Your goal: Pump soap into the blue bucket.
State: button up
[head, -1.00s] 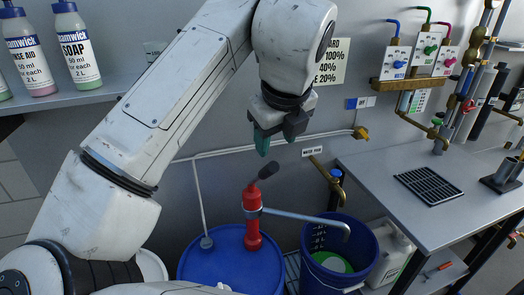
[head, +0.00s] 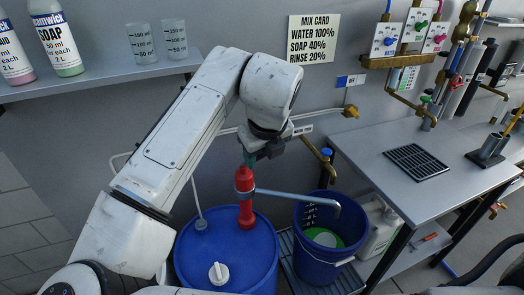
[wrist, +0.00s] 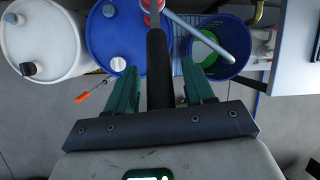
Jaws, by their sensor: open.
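The red hand pump (head: 245,200) stands upright on the blue drum (head: 205,250). Its grey spout (head: 300,194) reaches right, and its bent end hangs over the blue bucket (head: 322,268). Green and whitish matter shows inside the bucket. My gripper (head: 249,163) is open directly over the pump top. In the wrist view, the black pump handle (wrist: 157,65) lies between the green fingers of my gripper (wrist: 160,88), with gaps on both sides. The head view hides most of the handle behind the gripper. The bucket also shows in the wrist view (wrist: 237,68).
A metal bench (head: 440,135) with a black drain grate (head: 418,161) stands right of the bucket. A white canister (head: 383,232) sits beside the bucket. A wall shelf (head: 110,83) holds bottles and measuring cups. A white drum (wrist: 42,38) and an orange screwdriver (wrist: 85,95) show in the wrist view.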

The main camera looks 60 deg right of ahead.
jog(key=shift+c, duration=0.2)
grip_shut()
dwell(0.3)
